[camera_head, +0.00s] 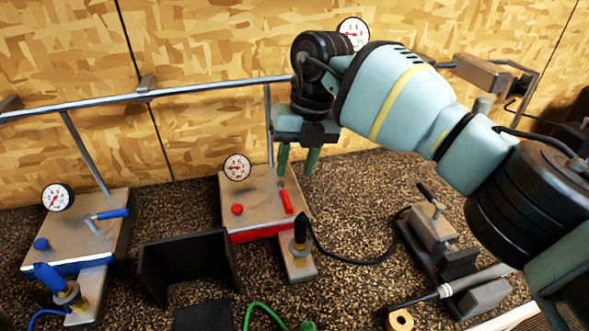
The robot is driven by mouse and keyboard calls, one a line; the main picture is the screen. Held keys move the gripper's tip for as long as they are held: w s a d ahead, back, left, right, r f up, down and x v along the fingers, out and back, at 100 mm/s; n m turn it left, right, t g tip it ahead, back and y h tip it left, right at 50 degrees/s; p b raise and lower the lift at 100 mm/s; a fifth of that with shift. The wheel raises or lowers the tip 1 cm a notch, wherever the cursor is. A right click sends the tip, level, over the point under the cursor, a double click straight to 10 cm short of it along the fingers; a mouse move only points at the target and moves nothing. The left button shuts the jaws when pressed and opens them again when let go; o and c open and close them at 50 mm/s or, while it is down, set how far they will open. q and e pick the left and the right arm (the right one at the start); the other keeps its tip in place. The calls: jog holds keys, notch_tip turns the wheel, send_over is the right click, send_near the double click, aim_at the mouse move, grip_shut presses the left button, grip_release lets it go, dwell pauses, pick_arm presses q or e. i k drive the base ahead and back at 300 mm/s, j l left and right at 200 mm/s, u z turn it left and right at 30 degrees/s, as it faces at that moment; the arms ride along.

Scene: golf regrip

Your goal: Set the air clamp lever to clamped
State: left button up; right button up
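My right gripper (297,160) points down over the back of the red-trimmed box (250,203), with its two green fingers apart and nothing seen between them. A red lever (286,201) is on the box's top, just below the fingers; no contact shows. A grey clamp-like block (432,228) with a black-handled lever (428,193) stands to the right, clear of the gripper. A blue lever (110,214) is on the blue-trimmed box (100,240) at the left. I cannot tell from looks alone which lever is the air clamp's. My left gripper is not in view.
A grey rail (190,90) runs along the wooden back wall. A black open holder (187,262) stands between the boxes. A black-tipped fitting (300,246) stands before the red-trimmed box. A black hose (350,261) runs right. A rod (480,280) lies at the lower right.

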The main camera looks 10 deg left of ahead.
aim_at(439, 208)
jog(key=k+l, duration=0.65)
jog(key=k, duration=0.2)
